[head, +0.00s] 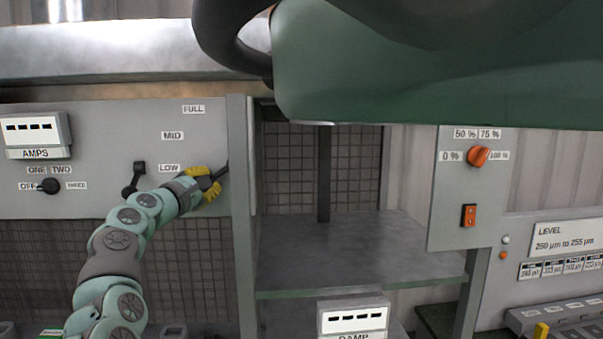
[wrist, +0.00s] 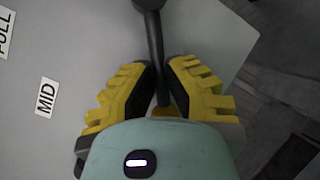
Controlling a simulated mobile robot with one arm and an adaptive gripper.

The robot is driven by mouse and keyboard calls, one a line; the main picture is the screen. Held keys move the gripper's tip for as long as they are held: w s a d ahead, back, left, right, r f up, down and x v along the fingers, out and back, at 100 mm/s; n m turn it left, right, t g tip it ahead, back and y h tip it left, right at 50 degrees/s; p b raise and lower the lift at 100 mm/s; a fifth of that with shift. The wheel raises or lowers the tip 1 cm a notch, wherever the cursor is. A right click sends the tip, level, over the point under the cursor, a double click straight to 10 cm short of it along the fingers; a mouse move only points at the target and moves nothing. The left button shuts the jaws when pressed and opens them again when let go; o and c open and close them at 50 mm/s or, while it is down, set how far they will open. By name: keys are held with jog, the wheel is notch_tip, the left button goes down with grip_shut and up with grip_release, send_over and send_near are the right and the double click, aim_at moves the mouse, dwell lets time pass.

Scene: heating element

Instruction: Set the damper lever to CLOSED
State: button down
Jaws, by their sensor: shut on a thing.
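A dark lever sits at the right end of the grey panel; its free part (head: 223,171) shows just right of my gripper (head: 208,184) in the head view. In the wrist view the lever (wrist: 155,45) runs down from a rounded dark end at the top edge to between the yellow finger pads of my gripper (wrist: 163,98). My gripper is shut on this lever, and its pads hide part of it. No label reading CLOSED shows, and I cannot read a damper name on this lever.
FULL, MID (head: 172,135) and LOW labels run down the grey panel (head: 95,130). A second black lever (head: 138,172) stands left of my gripper, close to my arm. A black knob (head: 49,186) is farther left. An open shelf (head: 360,250) lies right of the panel's upright post.

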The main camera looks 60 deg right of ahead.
jog(key=c, duration=1)
grip_release()
jog(key=shift+d, duration=0.1)
jog(key=v, duration=1.2)
jog(key=shift+f, duration=0.1)
